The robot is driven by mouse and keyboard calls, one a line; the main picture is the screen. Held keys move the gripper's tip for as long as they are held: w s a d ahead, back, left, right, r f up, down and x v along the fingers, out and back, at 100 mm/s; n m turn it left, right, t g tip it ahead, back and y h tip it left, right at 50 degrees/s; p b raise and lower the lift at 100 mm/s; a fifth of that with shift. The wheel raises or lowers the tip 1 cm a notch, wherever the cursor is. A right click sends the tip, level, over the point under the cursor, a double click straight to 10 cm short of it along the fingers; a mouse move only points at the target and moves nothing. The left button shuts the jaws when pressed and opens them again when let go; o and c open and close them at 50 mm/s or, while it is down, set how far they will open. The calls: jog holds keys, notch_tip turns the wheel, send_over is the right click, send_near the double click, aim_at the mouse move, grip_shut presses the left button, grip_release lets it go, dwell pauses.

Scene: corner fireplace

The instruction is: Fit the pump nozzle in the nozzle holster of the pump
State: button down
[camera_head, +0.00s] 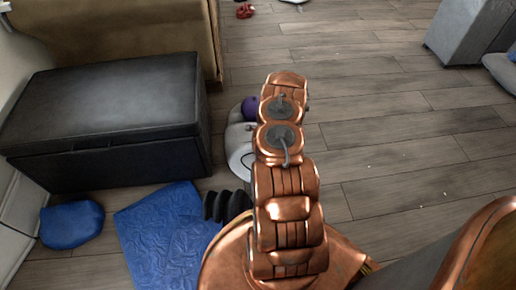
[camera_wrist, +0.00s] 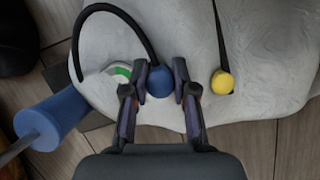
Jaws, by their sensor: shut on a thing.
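In the wrist view my gripper (camera_wrist: 160,84) has its two fingers closed on either side of a blue rounded end piece, which I take for the pump nozzle (camera_wrist: 160,82). A black hose (camera_wrist: 118,12) arcs from it up and over to the left. Below it spreads a pale grey, lumpy body (camera_wrist: 270,50), perhaps the pump. A green and white ring (camera_wrist: 121,72) lies just left of the nozzle, partly behind a finger. I cannot tell which part is the holster. In the head view my arm hides the gripper and nozzle.
In the head view a black ottoman (camera_head: 105,115) and blue mat (camera_head: 170,235) lie left; the floor at right is mostly clear.

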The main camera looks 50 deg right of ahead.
jog(key=shift+f+b, duration=0.3)
jog(key=shift+f, duration=0.45)
dwell(0.5)
jog(key=c, duration=0.8)
grip_release()
jog(key=shift+c, duration=0.2)
jog(key=v, duration=1.2)
jog(key=shift+a, duration=0.1)
